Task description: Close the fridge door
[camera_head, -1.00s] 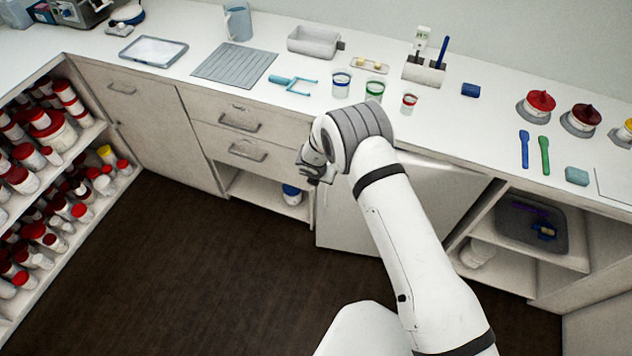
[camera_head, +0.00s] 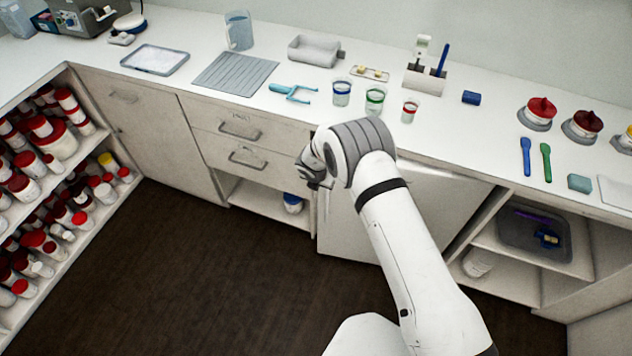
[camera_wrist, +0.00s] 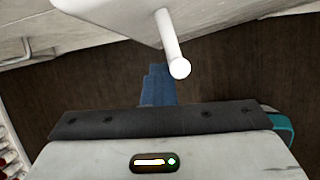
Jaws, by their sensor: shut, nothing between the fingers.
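The fridge door (camera_head: 430,205) is the pale panel under the counter, partly hidden behind my arm. How far it stands open is hard to tell in the head view. In the wrist view, the pale door panel (camera_wrist: 115,18) juts out over the dark floor, with a white bar handle (camera_wrist: 170,42) sticking out from it. My gripper (camera_head: 314,184) is at the door's left edge, below the counter front. In the wrist view its blue fingers (camera_wrist: 158,85) are together and empty, just below the handle's end in the picture. I cannot tell whether they touch it.
Drawers (camera_head: 240,145) and an open shelf lie left of the door. Another open shelf with a grey tray (camera_head: 520,245) is at the right. The countertop holds several cups, tools and jars. A rack of red-lidded jars (camera_head: 45,200) stands far left. The dark floor (camera_head: 200,270) is clear.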

